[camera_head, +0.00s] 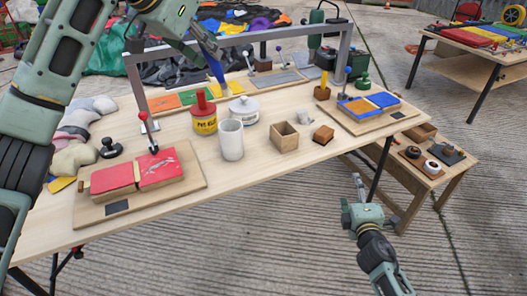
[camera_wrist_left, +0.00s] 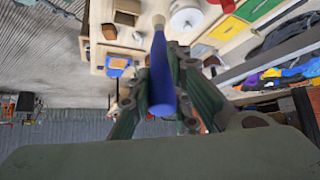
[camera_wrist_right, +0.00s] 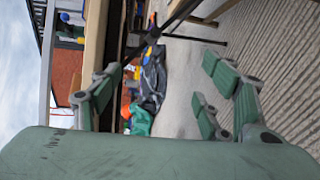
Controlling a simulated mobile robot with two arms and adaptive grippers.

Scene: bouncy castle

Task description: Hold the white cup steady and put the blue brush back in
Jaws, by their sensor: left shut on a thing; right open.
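The white cup (camera_head: 231,140) stands upright on the wooden table, left of a small open wooden box. Its inside is mostly hidden from the head camera. My left gripper (camera_head: 190,30) is raised above the back of the table, shut on the blue brush (camera_head: 208,52), whose lower end is yellowish and points down. In the left wrist view the blue brush (camera_wrist_left: 161,80) lies between the fingers. My right gripper (camera_head: 358,190) is open and empty, off the table's front edge and lower right of the cup. The right wrist view shows its spread fingers (camera_wrist_right: 160,95).
A grey metal frame (camera_head: 240,42) spans the table's back. Red pads (camera_head: 158,168) lie left.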

